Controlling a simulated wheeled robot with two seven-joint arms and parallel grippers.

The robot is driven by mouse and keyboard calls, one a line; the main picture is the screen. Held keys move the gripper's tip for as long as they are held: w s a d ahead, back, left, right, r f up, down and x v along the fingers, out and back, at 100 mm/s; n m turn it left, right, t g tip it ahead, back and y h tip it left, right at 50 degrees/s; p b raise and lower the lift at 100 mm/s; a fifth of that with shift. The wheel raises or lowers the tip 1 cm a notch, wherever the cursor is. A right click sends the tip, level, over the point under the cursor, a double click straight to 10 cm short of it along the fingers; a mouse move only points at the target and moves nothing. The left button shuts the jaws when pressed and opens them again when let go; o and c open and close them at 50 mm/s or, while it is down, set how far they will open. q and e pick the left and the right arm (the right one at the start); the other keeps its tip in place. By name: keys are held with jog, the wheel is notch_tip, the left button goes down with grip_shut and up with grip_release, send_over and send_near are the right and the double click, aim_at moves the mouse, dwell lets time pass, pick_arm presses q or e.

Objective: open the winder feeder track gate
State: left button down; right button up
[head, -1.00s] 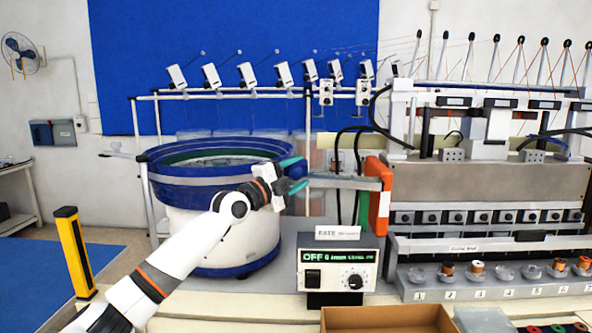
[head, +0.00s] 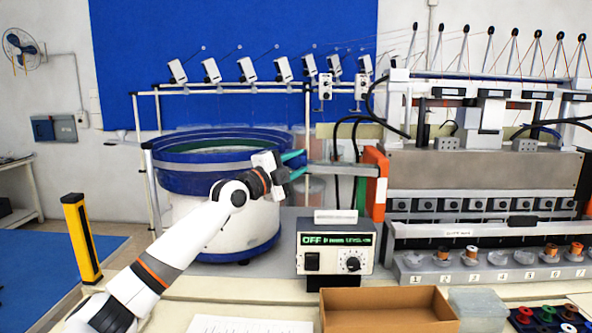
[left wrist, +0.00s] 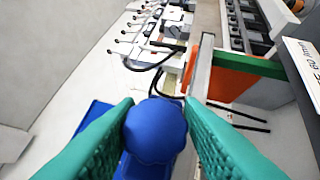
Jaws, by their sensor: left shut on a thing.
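My left gripper (head: 296,165) is at the right rim of the blue and white bowl feeder (head: 215,214), where the grey feeder track (head: 343,170) begins. In the left wrist view its green fingers are shut on a round blue knob (left wrist: 155,131), one finger on each side. The track runs right to an orange panel (head: 375,183); the panel also shows in the left wrist view (left wrist: 236,82). What lies under the knob is mostly hidden. My right gripper is not in view.
A control box (head: 336,248) with a green OFF display stands below the track. An open cardboard box (head: 388,310) and a clear tub (head: 480,308) are at the front. The winding machine (head: 480,178) fills the right side. A yellow post (head: 82,238) stands left.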

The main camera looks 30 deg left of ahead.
pick_arm(q)
jog(key=shift+s+d+r, duration=0.3)
jog(key=shift+s+r, duration=0.1)
jog(key=shift+s, duration=0.05)
jog(key=shift+w+a, duration=0.1)
jog(key=shift+a, duration=0.05)
jog(key=c, duration=1.4)
grip_release()
jog(key=shift+w+a+f, duration=0.2)
jog(key=shift+w, duration=0.1)
jog(key=o, duration=0.3)
jog(key=shift+w+a+f, duration=0.1)
jog(key=shift+o, duration=0.2)
jog(key=shift+s+d, duration=0.2)
jog(key=shift+s, duration=0.05)
jog(key=shift+s+a+f, duration=0.2)
jog(key=shift+s, duration=0.1)
jog(key=b+v, duration=0.6)
jog(key=v, duration=0.5)
jog(key=shift+s+r, duration=0.15)
jog(key=shift+r, duration=0.1)
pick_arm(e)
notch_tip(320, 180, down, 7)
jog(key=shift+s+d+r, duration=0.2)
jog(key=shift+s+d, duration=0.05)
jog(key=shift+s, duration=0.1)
